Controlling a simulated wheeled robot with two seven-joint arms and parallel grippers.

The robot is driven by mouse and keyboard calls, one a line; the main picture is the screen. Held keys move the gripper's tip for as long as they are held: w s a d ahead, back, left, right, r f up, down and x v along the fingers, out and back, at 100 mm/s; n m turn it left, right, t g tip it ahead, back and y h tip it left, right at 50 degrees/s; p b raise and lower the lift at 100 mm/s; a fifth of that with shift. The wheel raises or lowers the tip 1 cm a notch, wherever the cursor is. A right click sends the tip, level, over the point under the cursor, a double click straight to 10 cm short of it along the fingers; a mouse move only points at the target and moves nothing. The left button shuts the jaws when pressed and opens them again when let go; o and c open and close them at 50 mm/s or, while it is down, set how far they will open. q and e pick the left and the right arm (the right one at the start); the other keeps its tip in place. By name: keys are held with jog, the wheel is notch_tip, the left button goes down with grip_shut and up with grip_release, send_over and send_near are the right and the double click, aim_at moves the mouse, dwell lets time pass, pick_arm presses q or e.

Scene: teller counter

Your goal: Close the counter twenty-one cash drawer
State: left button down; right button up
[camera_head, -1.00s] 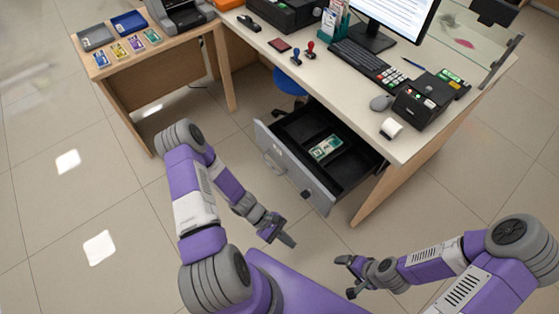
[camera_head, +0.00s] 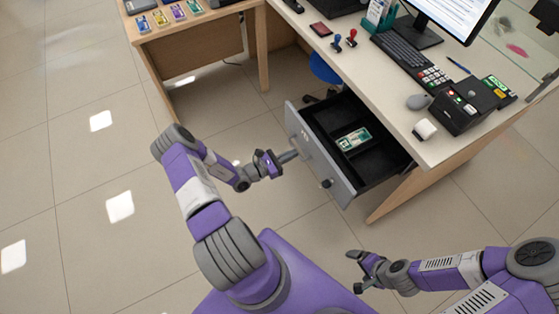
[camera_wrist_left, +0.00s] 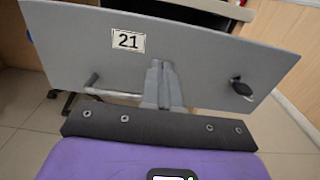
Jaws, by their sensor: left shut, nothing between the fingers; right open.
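The cash drawer (camera_head: 318,160) stands pulled out below the counter, with a black tray inside and banknotes (camera_head: 353,139) in one compartment. In the left wrist view its grey front (camera_wrist_left: 200,55) bears a label "21" (camera_wrist_left: 128,40), a bar handle (camera_wrist_left: 115,93) and a black lock knob with a key (camera_wrist_left: 241,89). My left gripper (camera_head: 293,156) is shut and empty, its fingertips at the middle of the drawer front, right of the handle. Whether the tips touch the front I cannot tell. My right gripper (camera_head: 354,270) is open and empty, low in front of the counter, apart from the drawer.
A side table (camera_head: 200,25) with bundled notes stands at upper left. The floor left of the drawer is clear.

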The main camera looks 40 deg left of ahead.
aim_at(311, 145)
pick_arm(q)
jog(key=b+x, duration=0.1)
jog(key=x, duration=0.5)
jog(key=shift+s, duration=0.1)
jog(key=shift+w, duration=0.2)
